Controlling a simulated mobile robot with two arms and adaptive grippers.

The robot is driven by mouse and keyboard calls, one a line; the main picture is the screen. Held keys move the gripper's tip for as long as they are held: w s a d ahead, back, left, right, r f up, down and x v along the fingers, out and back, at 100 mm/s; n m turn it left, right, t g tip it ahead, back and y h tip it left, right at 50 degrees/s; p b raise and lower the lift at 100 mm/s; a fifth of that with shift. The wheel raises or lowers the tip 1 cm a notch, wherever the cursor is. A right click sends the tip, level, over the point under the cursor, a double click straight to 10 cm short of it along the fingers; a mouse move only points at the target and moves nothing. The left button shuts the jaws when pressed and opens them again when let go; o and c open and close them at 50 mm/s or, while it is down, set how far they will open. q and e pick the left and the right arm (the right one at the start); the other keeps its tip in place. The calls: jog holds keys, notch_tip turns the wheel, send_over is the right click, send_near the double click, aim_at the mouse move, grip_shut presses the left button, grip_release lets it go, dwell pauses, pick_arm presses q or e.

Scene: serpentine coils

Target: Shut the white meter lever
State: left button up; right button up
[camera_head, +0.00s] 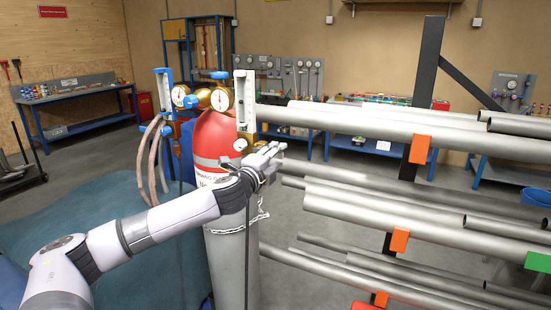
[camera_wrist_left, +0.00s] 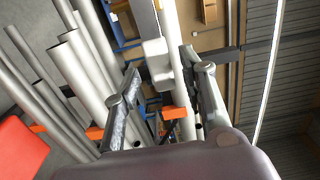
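The white meter (camera_head: 244,97) stands upright on the right of the regulator, above the red-topped grey gas cylinder (camera_head: 231,265). My left gripper (camera_head: 274,154) is just below and right of the meter's lower end. In the left wrist view the gripper (camera_wrist_left: 160,64) is open, its two fingers apart. A pale white block (camera_wrist_left: 155,62) with a white upright part above it shows between the fingertips; I cannot tell whether they touch it. The lever is too small to make out in the head view. My right gripper is not in view.
A rack of grey pipes (camera_head: 400,206) with orange stops fills the right side, close to my gripper. Brass gauges (camera_head: 221,98) and a second, blue-topped meter (camera_head: 162,92) are left of the white meter. Hoses hang at the left. Workbenches (camera_head: 80,98) line the walls.

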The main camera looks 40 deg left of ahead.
pick_arm(q)
jog(key=shift+s, duration=0.1)
jog(key=v, duration=0.5)
jog(key=shift+a+f, duration=0.1)
jog(key=shift+a, duration=0.15)
send_near(275, 157)
jog(key=shift+s, duration=0.5)
jog(key=shift+s+d, duration=0.55)
jog(key=shift+s, duration=0.3)
